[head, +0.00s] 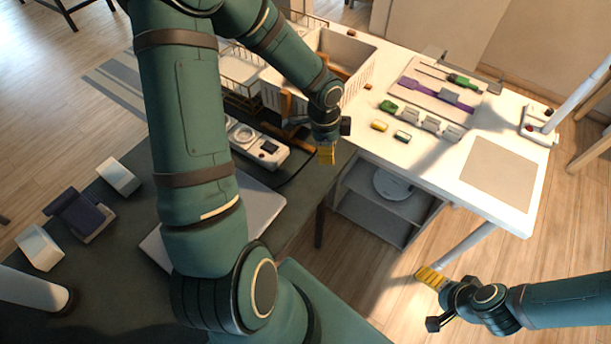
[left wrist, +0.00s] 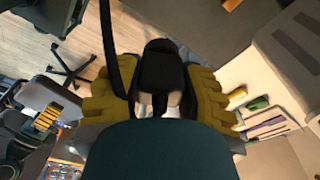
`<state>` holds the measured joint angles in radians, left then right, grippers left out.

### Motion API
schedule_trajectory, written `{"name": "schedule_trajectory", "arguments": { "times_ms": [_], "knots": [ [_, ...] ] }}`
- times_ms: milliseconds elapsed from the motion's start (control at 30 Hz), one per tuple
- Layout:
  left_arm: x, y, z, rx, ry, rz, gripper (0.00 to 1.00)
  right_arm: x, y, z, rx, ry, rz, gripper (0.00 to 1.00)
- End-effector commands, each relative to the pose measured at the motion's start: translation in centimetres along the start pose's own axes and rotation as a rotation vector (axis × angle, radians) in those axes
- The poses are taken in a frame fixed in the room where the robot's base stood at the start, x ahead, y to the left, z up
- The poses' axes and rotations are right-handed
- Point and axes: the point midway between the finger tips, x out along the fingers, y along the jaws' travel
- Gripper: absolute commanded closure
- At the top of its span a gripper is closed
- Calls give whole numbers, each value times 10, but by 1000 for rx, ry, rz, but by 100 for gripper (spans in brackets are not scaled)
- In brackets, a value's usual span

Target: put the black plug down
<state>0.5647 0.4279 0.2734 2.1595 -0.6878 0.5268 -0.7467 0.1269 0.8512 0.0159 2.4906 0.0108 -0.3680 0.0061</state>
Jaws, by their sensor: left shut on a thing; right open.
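The black plug (left wrist: 165,72) sits between the yellow fingers of my left gripper in the left wrist view, and a black cord (left wrist: 118,50) runs up beside it. My left gripper (head: 327,153) is shut on the plug, above the edge of the dark table, near the gap before the white table. My right gripper (head: 431,277) is open and empty, out over the floor at the lower right.
A white device (head: 255,146) lies on the dark table (head: 110,250). The white table (head: 375,155) carries a basket (head: 352,62), small coloured blocks (head: 380,126), a tray of tools (head: 408,88) and a beige mat (head: 497,172). Its near middle is clear.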

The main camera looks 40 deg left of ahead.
Motion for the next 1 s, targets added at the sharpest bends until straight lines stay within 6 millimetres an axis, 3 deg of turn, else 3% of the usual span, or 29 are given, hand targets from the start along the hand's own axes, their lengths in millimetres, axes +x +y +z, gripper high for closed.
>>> {"name": "schedule_trajectory", "arguments": {
  "times_ms": [100, 333, 467, 733, 1000],
  "knots": [
    [0, 0, 22, 156, 0, 21, 100, -5, -2, -2, 2, 4, 1, 8],
    [1, 1, 50, 383, 0, 47, 100, -10, -3, -5, 3, 10, 1, 8],
    [5, 2, 56, 440, 1, 54, 100, -9, -3, -5, 3, 10, 1, 8],
    [51, 2, 63, 453, 1, 57, 100, 3, 2, 1, 0, -1, 0, 8],
    [71, 1, 66, 451, 1, 54, 100, 8, 3, 4, -2, -8, 0, 8]
  ]
}}
